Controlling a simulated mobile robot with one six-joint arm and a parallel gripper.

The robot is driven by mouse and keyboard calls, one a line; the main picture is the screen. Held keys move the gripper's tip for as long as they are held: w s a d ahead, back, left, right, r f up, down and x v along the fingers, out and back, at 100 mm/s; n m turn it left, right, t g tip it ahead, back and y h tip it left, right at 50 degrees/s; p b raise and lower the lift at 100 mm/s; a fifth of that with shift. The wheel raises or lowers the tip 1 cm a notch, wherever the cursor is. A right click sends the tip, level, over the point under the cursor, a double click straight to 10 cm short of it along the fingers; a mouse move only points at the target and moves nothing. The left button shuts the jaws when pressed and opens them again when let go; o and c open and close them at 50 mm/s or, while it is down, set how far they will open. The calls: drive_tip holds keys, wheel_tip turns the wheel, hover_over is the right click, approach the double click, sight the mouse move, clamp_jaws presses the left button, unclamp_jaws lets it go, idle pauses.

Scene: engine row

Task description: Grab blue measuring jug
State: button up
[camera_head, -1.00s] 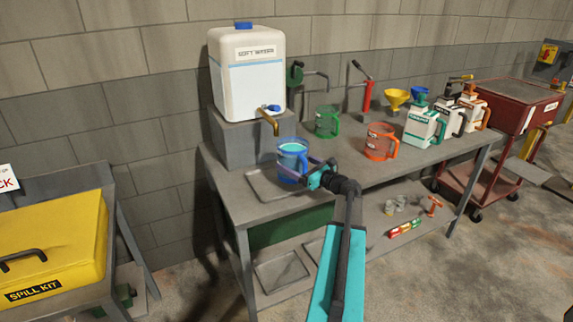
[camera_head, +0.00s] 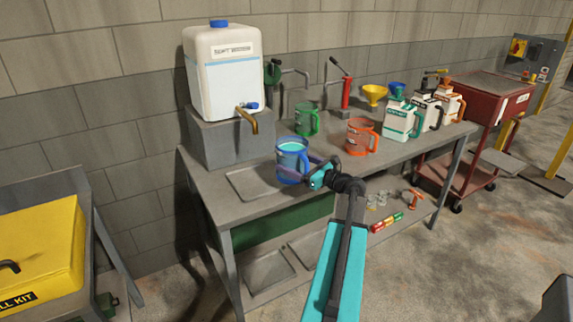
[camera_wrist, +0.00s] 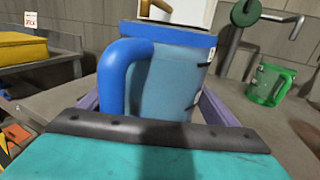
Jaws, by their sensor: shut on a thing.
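The blue measuring jug (camera_head: 291,163) is upright with pale liquid showing inside, over the right edge of a shallow tray (camera_head: 248,183) on the workbench. My gripper (camera_head: 306,170) is shut on the jug. In the wrist view the jug (camera_wrist: 172,80) fills the middle, with its thick blue handle toward the camera and purple fingers (camera_wrist: 212,110) along its sides. I cannot tell for certain whether the jug's base touches the bench. The far side of the jug is hidden.
A white water tank (camera_head: 222,75) with a brass tap (camera_head: 248,120) stands on a grey block behind the jug. A green jug (camera_head: 307,119) and an orange jug (camera_head: 360,136) stand to the right. A yellow spill kit (camera_head: 40,255) is at the left.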

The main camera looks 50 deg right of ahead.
drive_tip(key=shift+s+d+r, duration=0.15)
drive_tip(key=shift+s, duration=0.3)
drive_tip(key=shift+s+d+r, duration=0.1)
drive_tip(key=shift+s, duration=0.35)
drive_tip(key=shift+s, duration=0.1)
idle(0.3)
drive_tip(key=shift+r, duration=0.1)
